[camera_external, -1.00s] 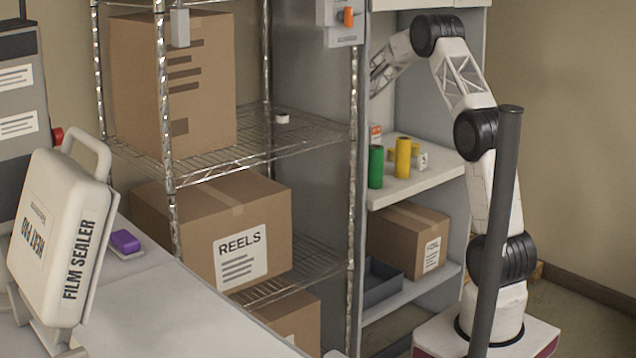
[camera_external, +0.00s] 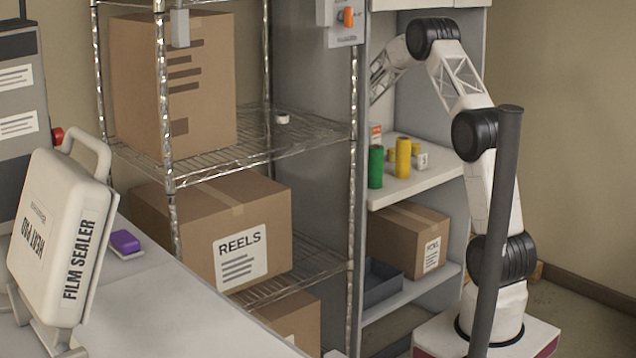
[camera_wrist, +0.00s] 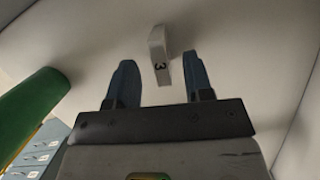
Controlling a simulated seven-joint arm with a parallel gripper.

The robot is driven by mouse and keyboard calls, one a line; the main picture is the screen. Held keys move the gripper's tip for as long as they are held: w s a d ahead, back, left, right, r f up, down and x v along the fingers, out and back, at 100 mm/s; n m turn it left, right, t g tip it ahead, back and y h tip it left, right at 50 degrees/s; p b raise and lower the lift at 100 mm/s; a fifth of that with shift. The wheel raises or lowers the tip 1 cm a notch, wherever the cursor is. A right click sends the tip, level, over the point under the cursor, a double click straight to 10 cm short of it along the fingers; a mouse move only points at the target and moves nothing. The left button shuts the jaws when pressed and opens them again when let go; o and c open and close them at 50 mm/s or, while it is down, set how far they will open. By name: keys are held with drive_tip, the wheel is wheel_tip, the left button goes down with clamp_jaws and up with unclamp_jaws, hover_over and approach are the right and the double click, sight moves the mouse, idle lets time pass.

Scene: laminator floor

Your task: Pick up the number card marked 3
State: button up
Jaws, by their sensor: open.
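The number card (camera_wrist: 159,56) is small and white with a dark 3 on its lower part. In the wrist view it is on a pale surface, beyond and between the fingertips of my gripper (camera_wrist: 160,62). The fingers are blue-grey and spread apart, with nothing held. The card's lower end shows close to the right finger; I cannot tell how far away it is in depth. In the external view my wrist reaches into the cabinet at upper left, and my fingers are hidden by the cabinet side. I cannot single out the card there.
A green cylinder (camera_external: 375,167) and a yellow cylinder (camera_external: 403,158) stand on the white cabinet shelf (camera_external: 410,183). A green cylinder (camera_wrist: 32,98) is also left of my gripper in the wrist view. A cardboard box (camera_external: 405,242) is below.

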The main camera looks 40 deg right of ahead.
drive_tip(key=shift+x, duration=2)
drive_tip(key=shift+c, duration=0.5)
clamp_jaws()
